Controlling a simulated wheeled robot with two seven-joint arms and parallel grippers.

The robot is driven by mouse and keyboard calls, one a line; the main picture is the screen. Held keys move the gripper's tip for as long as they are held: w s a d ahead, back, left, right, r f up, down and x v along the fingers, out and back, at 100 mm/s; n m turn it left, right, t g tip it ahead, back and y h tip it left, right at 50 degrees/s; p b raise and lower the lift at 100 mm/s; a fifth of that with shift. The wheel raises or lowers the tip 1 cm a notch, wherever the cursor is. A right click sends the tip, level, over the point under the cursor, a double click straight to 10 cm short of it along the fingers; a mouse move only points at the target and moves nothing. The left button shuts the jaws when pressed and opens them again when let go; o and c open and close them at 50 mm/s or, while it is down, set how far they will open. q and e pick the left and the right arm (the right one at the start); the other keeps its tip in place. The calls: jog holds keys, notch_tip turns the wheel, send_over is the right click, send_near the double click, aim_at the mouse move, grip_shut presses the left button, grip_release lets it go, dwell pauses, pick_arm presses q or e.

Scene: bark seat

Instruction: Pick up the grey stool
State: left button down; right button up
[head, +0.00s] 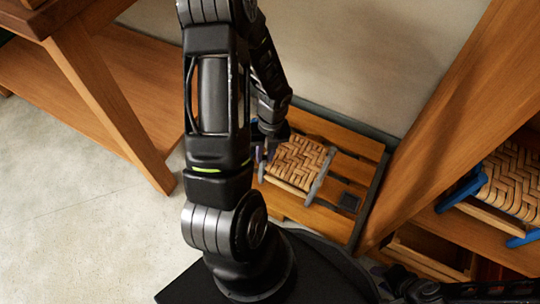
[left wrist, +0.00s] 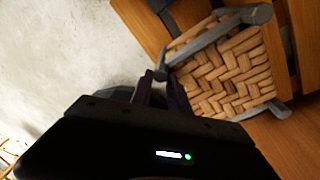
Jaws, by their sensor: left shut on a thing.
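The grey stool has a woven tan seat (head: 299,158) and grey frame bars. It rests over a slatted wooden platform in the head view and fills the upper right of the left wrist view (left wrist: 225,75). My left gripper (head: 266,152) is at the stool's left edge, partly hidden by my arm. In the left wrist view its dark fingers (left wrist: 160,90) are shut at the near end of the grey frame, beside the weave. The exact grip is dark and hard to see. Part of my right arm shows at the lower right, its fingers unclear.
The slatted wooden platform (head: 358,172) has a dark grey edge against the wall. A wooden table leg (head: 110,100) stands at left. A wooden shelf unit at right holds another woven stool with blue parts (head: 512,180). Pale floor (head: 75,205) is clear at lower left.

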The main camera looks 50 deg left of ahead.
pick_arm(q)
notch_tip(320, 180, up, 8)
jog(key=p, duration=0.3)
jog(key=shift+r, duration=0.15)
dwell(0.8)
